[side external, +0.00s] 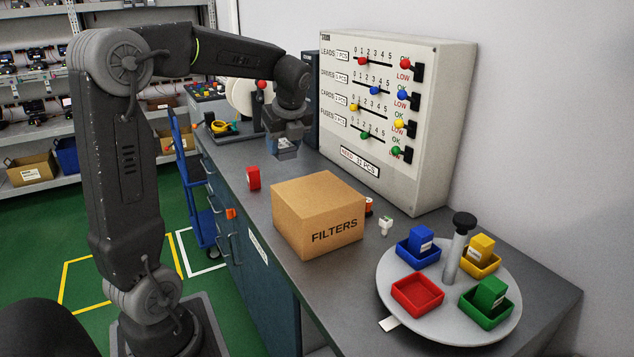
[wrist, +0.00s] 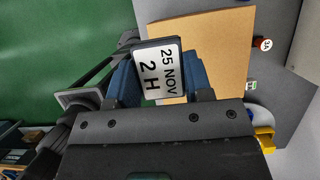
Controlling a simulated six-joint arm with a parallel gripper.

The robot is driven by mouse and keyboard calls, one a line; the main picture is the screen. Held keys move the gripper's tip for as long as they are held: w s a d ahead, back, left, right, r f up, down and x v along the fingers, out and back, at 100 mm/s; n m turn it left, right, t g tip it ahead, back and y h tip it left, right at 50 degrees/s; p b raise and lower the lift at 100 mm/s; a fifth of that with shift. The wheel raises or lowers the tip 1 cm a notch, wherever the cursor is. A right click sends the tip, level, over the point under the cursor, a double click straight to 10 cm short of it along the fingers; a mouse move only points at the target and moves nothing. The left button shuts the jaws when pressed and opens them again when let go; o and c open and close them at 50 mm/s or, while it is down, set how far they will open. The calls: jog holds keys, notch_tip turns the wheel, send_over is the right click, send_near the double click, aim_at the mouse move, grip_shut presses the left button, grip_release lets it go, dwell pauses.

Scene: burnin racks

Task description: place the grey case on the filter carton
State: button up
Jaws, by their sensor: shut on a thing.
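My gripper (side external: 287,140) hangs above the counter, behind and above the filter carton (side external: 318,215) in the side view. In the wrist view my gripper (wrist: 162,80) is shut on the grey case (wrist: 159,68), whose white label reads "25 NOV 2 H". The case (side external: 287,152) shows only as a small piece under the jaws in the side view. The filter carton is a closed brown box marked "FILTERS" with a bare top. In the wrist view the carton (wrist: 215,42) lies beyond the case. The case's underside is hidden.
A red block (side external: 253,178) stands left of the carton. A small white-green piece (side external: 386,226) and a round turntable (side external: 449,319) with coloured trays are to the right. A slider panel (side external: 395,120) stands behind. The counter's front edge is close to the carton.

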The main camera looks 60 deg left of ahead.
send_over(314, 189)
jog(key=d, duration=0.2)
jog(key=f, duration=0.5)
jog(key=shift+a, duration=0.2)
jog(key=shift+f, duration=1.85)
jog(key=o, duration=0.9)
jog(key=shift+f, duration=0.15)
jog(key=shift+o, duration=0.2)
